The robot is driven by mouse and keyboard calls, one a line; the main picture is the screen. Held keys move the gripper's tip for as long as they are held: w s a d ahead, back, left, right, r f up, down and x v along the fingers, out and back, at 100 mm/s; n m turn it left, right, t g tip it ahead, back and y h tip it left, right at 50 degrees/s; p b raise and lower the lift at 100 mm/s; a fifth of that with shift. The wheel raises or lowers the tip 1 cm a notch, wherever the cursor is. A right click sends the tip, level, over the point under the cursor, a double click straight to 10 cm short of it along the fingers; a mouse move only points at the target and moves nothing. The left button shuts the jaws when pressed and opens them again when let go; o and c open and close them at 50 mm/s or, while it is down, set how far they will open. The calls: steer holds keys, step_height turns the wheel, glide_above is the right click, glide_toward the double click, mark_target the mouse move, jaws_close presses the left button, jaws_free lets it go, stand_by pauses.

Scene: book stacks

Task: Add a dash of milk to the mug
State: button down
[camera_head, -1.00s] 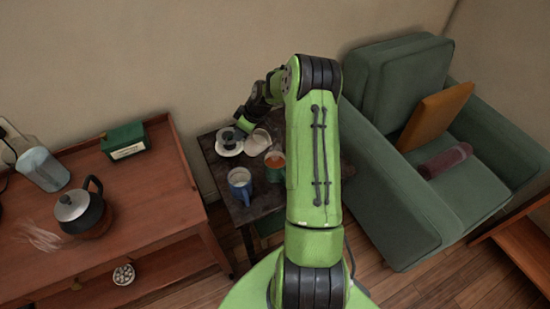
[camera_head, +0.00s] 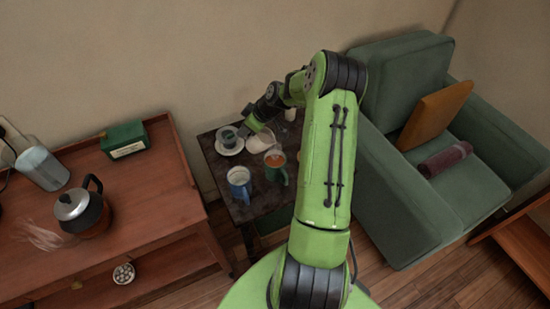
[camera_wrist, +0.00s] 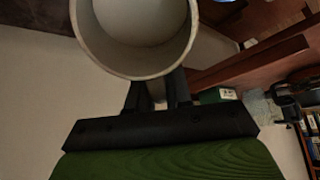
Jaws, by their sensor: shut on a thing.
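My gripper (camera_head: 255,125) is shut on a white jug (camera_head: 262,143), which it holds near the back of the small dark table. In the wrist view the jug (camera_wrist: 145,71) fills the top, its round mouth towards the camera, with a pale inside; the fingers (camera_wrist: 158,92) meet at its near side. A green mug (camera_head: 283,177) with an orange-brown drink stands just in front of and right of the jug. A blue mug (camera_head: 239,187) stands front left, with a pale inside. I cannot tell whether anything flows from the jug.
A small cup (camera_head: 229,138) sits on a white saucer (camera_head: 232,152) left of the jug. A small white object (camera_head: 290,113) stands at the back. A wooden cabinet with a kettle (camera_head: 80,213) is at left, a green armchair (camera_head: 405,190) at right.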

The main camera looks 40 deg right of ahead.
steer(key=shift+s+r, duration=0.1)
steer(key=shift+r, duration=0.1)
steer(key=shift+s+d+f+t+y+b, duration=0.1)
steer(key=shift+s+d+t+y+b, duration=0.15)
steer(key=shift+s+t+y+b, duration=0.35)
steer(key=shift+s+d+t+y+b, duration=0.25)
steer(key=shift+t+b, duration=0.4)
steer(key=shift+t, duration=0.45)
stand_by(3.4)
steer(key=shift+a, duration=0.1)
steer(key=w+g+h+p, duration=0.1)
steer(key=w+a+r+g+p, duration=0.1)
steer(key=g+p, duration=0.1)
steer(key=shift+h, duration=0.35)
steer(key=shift+f, duration=0.5)
steer(key=w+a+f+g+h+b, duration=0.25)
steer(key=w+f+g, duration=0.25)
steer(key=f, duration=0.5)
step_height(320, 180, up, 10)
steer(key=g+p, duration=0.1)
steer(key=p, duration=0.5)
steer(key=shift+w+m+g+h, duration=0.25)
steer(key=shift+m+g+h, duration=0.05)
steer(key=shift+h, duration=0.05)
